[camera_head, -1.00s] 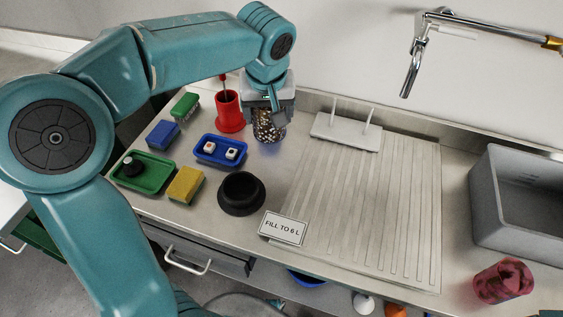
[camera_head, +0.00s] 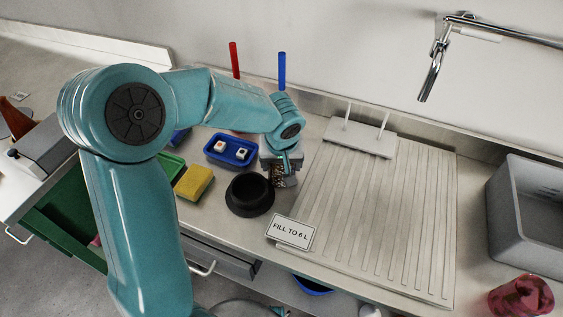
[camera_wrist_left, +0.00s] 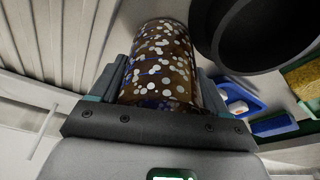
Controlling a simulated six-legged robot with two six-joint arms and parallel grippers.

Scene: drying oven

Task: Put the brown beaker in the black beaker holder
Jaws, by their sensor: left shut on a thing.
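The brown beaker (camera_wrist_left: 160,68) with white spots fills the middle of the left wrist view, between the fingers of my left gripper (camera_wrist_left: 155,85). In the head view my left gripper (camera_head: 282,172) is shut on the beaker (camera_head: 279,180), mostly hidden by the gripper. The black beaker holder (camera_head: 250,195) is a round, open cup on the counter, just left of and in front of the gripper. It also shows in the left wrist view (camera_wrist_left: 262,32), right beside the beaker. The beaker is outside the holder. My right gripper is in no view.
A blue tray (camera_head: 211,158) with two small items and a yellow sponge (camera_head: 194,182) lie left of the holder. A ribbed drainboard (camera_head: 390,215) with a "FILL TO 6 L" sign (camera_head: 291,232) lies right. A grey basin (camera_head: 528,245) stands far right.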

